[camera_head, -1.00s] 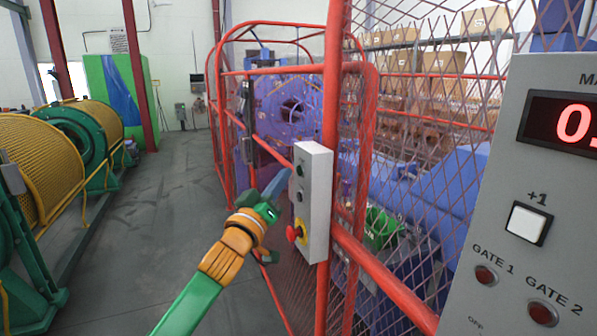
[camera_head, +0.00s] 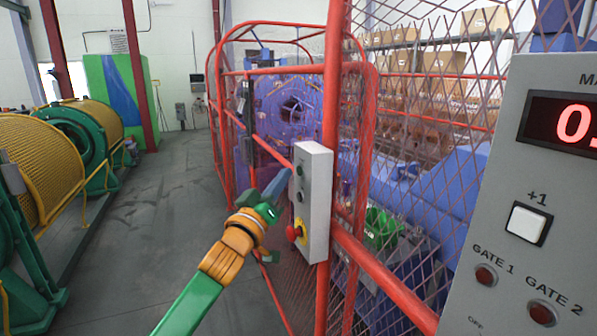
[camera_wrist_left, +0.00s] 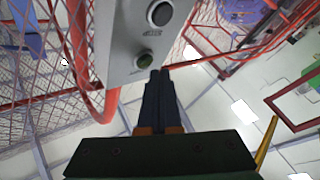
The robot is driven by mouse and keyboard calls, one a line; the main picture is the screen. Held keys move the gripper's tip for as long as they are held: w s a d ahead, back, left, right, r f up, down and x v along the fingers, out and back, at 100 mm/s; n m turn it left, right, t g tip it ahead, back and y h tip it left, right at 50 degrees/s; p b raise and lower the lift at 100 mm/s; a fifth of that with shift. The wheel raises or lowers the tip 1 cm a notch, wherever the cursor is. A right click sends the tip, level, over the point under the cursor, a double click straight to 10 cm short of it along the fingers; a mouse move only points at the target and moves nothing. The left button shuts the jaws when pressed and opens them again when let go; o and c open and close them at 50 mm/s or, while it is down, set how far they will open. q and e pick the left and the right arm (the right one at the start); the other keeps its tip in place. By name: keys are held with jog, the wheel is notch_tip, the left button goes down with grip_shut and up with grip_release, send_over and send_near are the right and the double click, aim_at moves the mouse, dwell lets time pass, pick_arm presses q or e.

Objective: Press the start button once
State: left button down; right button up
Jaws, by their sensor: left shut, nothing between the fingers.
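A grey control box (camera_head: 317,205) is fixed to a red post of the fence. My right gripper is out of view.
A grey panel (camera_head: 505,275) with a red display, a white +1 button and gate lamps stands at the right. Red mesh fence (camera_head: 455,200) encloses the purple machine (camera_head: 285,100). Yellow reels (camera_head: 45,150) stand at left. The floor (camera_head: 165,200) between is clear.

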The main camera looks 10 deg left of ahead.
pick_arm(q)
jog(key=shift+w+d, duration=0.1)
jog(key=shift+d, duration=0.05)
jog(key=shift+w+d, duration=0.15)
jog(key=shift+d, duration=0.05)
